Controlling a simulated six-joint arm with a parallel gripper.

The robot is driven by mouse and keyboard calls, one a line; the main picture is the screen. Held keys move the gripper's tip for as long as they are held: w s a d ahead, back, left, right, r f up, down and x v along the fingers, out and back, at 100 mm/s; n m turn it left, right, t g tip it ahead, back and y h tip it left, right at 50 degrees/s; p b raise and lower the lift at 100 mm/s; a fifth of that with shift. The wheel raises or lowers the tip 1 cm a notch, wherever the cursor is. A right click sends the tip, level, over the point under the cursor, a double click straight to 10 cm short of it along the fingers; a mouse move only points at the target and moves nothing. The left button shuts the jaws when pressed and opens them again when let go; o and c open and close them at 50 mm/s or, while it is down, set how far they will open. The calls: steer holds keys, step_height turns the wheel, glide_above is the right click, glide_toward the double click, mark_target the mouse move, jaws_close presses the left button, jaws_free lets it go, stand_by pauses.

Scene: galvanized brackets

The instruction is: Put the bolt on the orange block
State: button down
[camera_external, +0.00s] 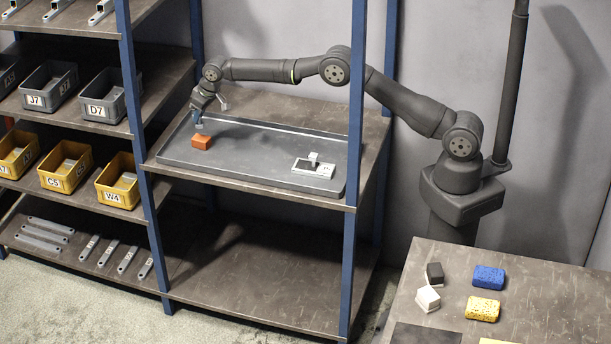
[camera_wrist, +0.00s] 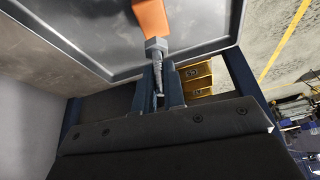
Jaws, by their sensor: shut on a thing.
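The orange block (camera_external: 202,142) lies in the left part of the grey tray (camera_external: 255,172) on the shelf. It also shows at the top of the wrist view (camera_wrist: 152,18). My gripper (camera_external: 198,121) is just above the block, pointing down. In the wrist view my gripper (camera_wrist: 166,88) is shut on the grey bolt (camera_wrist: 157,46). The bolt's wider head end sticks out beyond the fingertips towards the block, and its shank runs back between the fingers. The head meets the block's edge in that picture; I cannot tell whether they touch.
A white block-like fixture (camera_external: 313,168) stands at the tray's right end. Blue posts (camera_external: 355,110) frame the shelf. Bins, such as a yellow one (camera_external: 118,180), fill the shelves to the left. A bench (camera_external: 540,300) at lower right holds sponges. The tray's middle is clear.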

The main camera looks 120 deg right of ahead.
mark_target(201, 124)
steer(key=shift+f, duration=2)
steer(key=shift+f, duration=0.15)
steer(key=c, duration=1.5)
jaws_free()
steer(key=shift+s+a+r, duration=0.1)
steer(key=shift+a+r, duration=0.05)
steer(key=shift+r, duration=0.45)
steer(key=v, duration=1.1)
